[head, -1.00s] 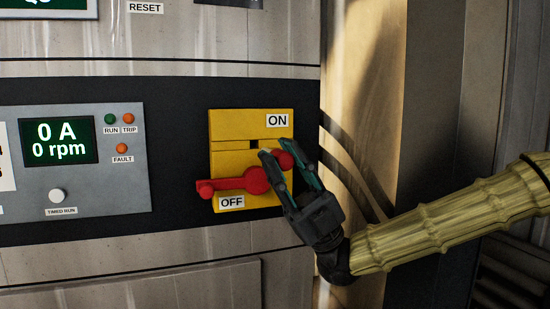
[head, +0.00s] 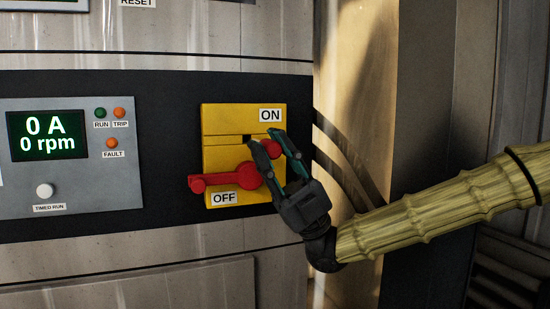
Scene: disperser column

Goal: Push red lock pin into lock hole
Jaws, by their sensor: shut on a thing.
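The red lock pin (head: 272,149) is a small round knob at the right side of the yellow switch plate (head: 222,120). My gripper (head: 266,140) reaches in from the lower right, its two fingers on either side of the pin and shut on it. The fingers partly hide the pin. A dark notch (head: 247,138) shows in the plate left of the pin; I cannot tell whether it is the lock hole. The red lever (head: 228,180) lies nearly level, just above the OFF label (head: 225,198).
The grey control panel (head: 120,170) with a green display (head: 45,137), lamps and a white TIMED RUN knob (head: 44,190) stands to the left. Room in front of the dark band left of the switch is clear. A beige column (head: 350,100) stands right.

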